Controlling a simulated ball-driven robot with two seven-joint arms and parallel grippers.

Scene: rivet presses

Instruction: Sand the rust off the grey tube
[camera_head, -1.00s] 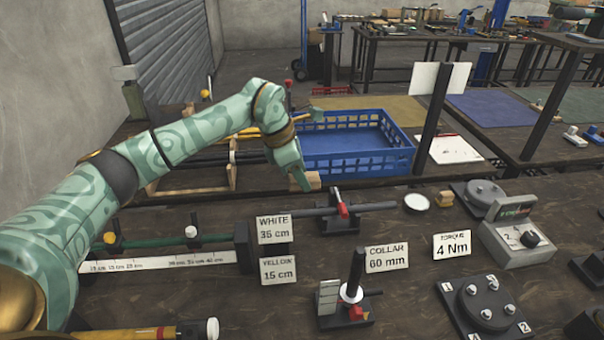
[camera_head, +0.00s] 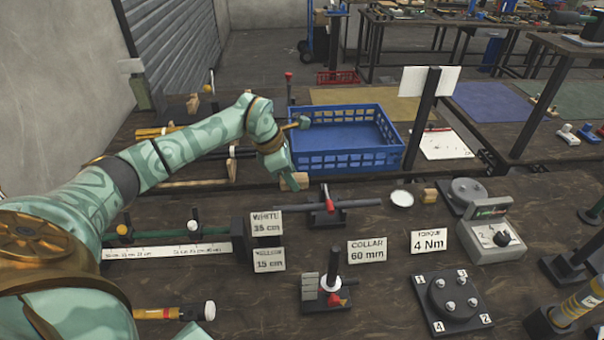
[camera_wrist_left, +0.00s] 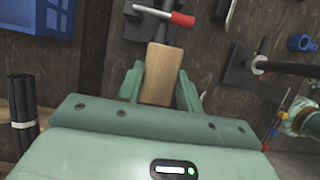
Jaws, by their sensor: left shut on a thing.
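The grey tube (camera_head: 352,204) lies level in a black clamp stand with a red handle (camera_head: 329,203), left of the tube's right end. Rust on it is too small to make out. My left gripper (camera_head: 290,178) is shut on a tan wooden block (camera_head: 298,182), just behind and left of the clamp. In the left wrist view, the block (camera_wrist_left: 161,77) sits between the fingers, in line with the grey tube (camera_wrist_left: 180,37); whether they touch I cannot tell. A green part of my right arm shows at the right edge there; its fingers are unclear.
A blue basket (camera_head: 350,168) stands behind the gripper. Label cards, a collar post (camera_head: 328,283), a torque box (camera_head: 492,238) and a numbered round fixture (camera_head: 450,297) crowd the front bench. A white disc (camera_head: 402,198) and a small wooden block (camera_head: 430,195) lie right of the tube.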

